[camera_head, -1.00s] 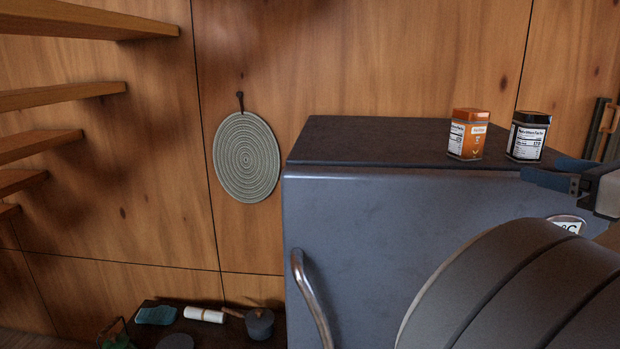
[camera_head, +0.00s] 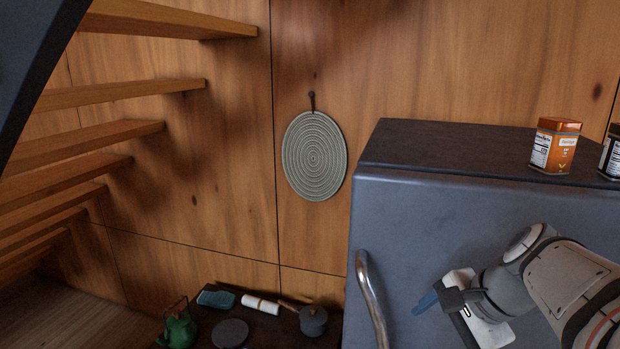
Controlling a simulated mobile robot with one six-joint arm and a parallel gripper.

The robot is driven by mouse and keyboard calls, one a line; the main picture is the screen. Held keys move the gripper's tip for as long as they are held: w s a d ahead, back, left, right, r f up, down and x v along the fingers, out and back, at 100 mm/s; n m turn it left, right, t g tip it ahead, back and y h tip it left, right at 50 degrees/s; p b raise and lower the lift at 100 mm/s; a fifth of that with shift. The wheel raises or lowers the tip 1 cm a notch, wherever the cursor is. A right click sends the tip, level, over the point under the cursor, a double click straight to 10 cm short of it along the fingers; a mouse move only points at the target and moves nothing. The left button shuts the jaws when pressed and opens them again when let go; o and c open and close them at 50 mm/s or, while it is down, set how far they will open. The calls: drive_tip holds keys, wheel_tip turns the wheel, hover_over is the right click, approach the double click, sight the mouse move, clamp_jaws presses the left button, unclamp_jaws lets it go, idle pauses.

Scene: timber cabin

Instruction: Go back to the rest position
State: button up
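My gripper (camera_head: 428,303) is at the lower right, in front of the grey-blue fridge door. Its blue fingertips point left, towards the door handle. I see no object in it, but the fingers overlap in this view and I cannot tell whether they are open or shut. My pale arm comes in from the right edge. The fridge (camera_head: 440,225) has a dark top and a curved metal handle (camera_head: 371,297) on its left side.
An orange tin (camera_head: 555,146) and a dark tin (camera_head: 609,158) stand on the fridge top. A round mat (camera_head: 314,157) hangs on the wall. Wooden stairs (camera_head: 130,95) rise at left. A low dark surface holds a green kettle (camera_head: 179,328) and a pot (camera_head: 313,320).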

drive_tip(key=s+a+f+n+h+b, duration=0.4)
drive_tip(key=f+n, duration=0.5)
drive_tip(key=n, duration=0.5)
drive_tip(key=shift+s+a+g, duration=0.3)
drive_tip(key=shift+s+a, duration=0.4)
drive_tip(key=shift+s, duration=0.2)
